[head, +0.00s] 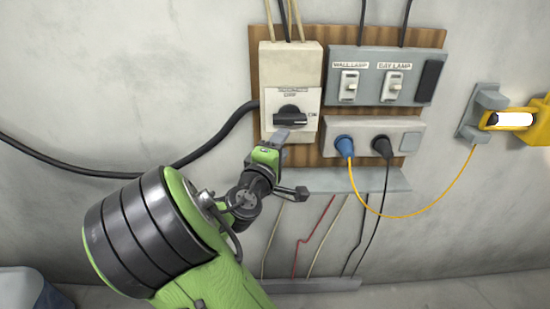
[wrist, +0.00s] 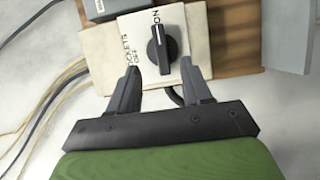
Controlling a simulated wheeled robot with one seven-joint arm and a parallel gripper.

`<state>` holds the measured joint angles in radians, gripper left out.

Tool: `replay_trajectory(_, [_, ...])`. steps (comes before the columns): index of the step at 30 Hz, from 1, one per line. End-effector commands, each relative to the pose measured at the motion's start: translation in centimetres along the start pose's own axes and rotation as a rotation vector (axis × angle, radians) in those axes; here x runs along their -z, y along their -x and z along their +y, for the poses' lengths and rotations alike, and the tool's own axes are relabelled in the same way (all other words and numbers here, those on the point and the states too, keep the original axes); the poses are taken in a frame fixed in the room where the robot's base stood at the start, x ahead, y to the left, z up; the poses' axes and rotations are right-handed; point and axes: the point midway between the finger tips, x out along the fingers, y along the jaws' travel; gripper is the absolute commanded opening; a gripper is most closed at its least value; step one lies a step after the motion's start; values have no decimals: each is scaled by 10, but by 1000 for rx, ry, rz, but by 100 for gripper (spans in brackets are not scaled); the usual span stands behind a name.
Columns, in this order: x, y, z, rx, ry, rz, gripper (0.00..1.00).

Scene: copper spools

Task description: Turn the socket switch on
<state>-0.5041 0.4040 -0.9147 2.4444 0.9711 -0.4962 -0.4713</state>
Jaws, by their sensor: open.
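The socket switch is a black rotary knob (head: 290,114) on a white plate (head: 309,98) of a beige box, at the left of the wooden board. In the wrist view the knob (wrist: 161,48) has its bar upright, its top end towards the "ON" mark; the "SOCKETS OFF" mark is to its left. In the head view the bar lies roughly level, towards "ON" at the right. My gripper (head: 284,137) is in front of the plate's lower part. In the wrist view my open gripper (wrist: 160,67) has one finger on each side below the knob, empty; I see no contact with the knob.
A grey panel (head: 372,84) with two lamp switches is right of the box. Below it, a socket strip (head: 358,128) holds a blue plug (head: 344,146) and a black plug (head: 383,147). A yellow lamp (head: 530,118) hangs at the right. A thick black cable (head: 220,140) runs left.

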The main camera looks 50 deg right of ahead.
Motion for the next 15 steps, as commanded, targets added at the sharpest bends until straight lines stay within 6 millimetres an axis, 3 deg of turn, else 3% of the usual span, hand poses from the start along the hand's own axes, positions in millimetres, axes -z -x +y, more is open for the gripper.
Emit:
replay_trajectory(3, [2,26,-1,2,1,6,49])
replay_trajectory(6, [1,38,-1,2,0,2,49])
replay_trajectory(15, [0,43,1,-1,-1,-1,49])
